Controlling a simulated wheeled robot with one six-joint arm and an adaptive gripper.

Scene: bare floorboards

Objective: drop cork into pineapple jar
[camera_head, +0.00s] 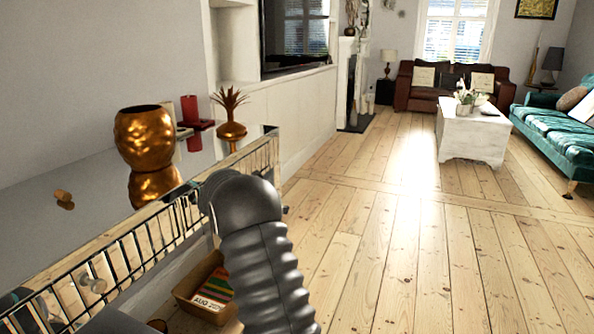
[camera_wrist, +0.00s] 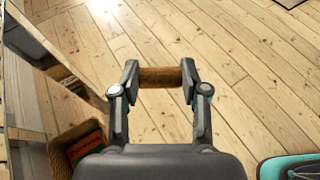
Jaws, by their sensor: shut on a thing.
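In the wrist view my gripper (camera_wrist: 160,77) is shut on a brown cork (camera_wrist: 160,77), which lies crosswise between the two fingertips, above the floorboards. The head view shows my dark arm, but my gripper and the held cork do not show there. The gold pineapple jar (camera_head: 145,140) stands upright and open-topped on the mirrored cabinet top at the left. Its apparent lid with spiky leaves (camera_head: 230,118) stands apart, to the right of the jar. A small cork-like piece (camera_head: 63,198) lies on the cabinet top left of the jar.
The mirrored cabinet (camera_head: 165,232) has a barred front edge. A red object (camera_head: 190,110) stands behind the jar. A box of books (camera_head: 192,288) is low beside my arm, also in the wrist view (camera_wrist: 66,158). Open floor (camera_head: 380,250) lies to the right.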

